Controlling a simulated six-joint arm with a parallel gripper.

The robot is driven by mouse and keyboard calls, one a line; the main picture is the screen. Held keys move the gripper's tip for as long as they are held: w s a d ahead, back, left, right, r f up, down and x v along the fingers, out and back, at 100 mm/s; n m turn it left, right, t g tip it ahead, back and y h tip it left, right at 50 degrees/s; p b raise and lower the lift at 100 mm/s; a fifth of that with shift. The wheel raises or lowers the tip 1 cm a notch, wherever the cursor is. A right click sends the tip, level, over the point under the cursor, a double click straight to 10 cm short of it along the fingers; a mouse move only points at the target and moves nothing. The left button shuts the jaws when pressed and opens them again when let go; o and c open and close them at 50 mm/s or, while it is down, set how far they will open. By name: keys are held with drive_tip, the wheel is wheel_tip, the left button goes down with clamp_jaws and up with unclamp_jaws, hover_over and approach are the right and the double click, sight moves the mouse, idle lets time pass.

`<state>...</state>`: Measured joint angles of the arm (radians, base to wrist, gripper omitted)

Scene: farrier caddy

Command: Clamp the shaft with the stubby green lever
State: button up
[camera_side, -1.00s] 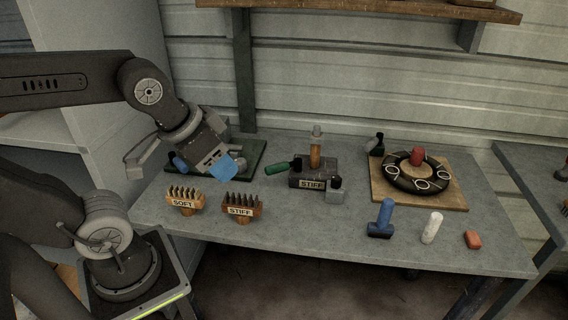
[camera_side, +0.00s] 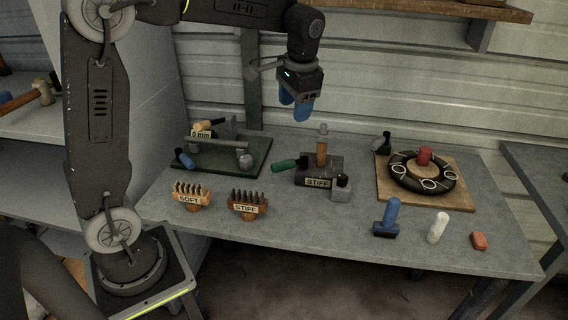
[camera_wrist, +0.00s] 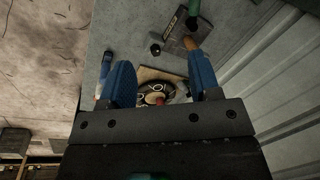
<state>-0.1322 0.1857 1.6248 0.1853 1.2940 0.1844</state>
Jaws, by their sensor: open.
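The stubby green lever (camera_side: 285,164) sticks out to the left from a dark block labelled STIFF (camera_side: 320,172). My gripper (camera_side: 296,108) hangs above and slightly left of the shaft, fingers down, clear of everything. In the wrist view its two blue fingers (camera_wrist: 162,80) are apart with nothing held between them. There the green lever (camera_wrist: 193,14) and the shaft (camera_wrist: 191,43) show near the top, beyond the right finger. How far the lever is turned is hard to tell.
A black knob on a grey block (camera_side: 341,190) stands at the right of the STIFF block. A green mat (camera_side: 255,165) with a grey bar fixture lies left, two brushes (camera_side: 190,196) in front.

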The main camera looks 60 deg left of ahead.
drive_tip(key=w+a+f+g, duration=0.2)
drive_tip(key=w+a+f, duration=0.3)
drive_tip(key=w+f, duration=0.2)
drive_tip(key=g, duration=0.2)
approach(284, 162)
drive_tip(key=shift+y, duration=0.4)
drive_tip(key=x, duration=1)
drive_tip(key=shift+d+f, duration=0.15)
drive_tip(key=shift+d, duration=0.2)
drive_tip(key=shift+c, duration=0.2)
clamp_jaws()
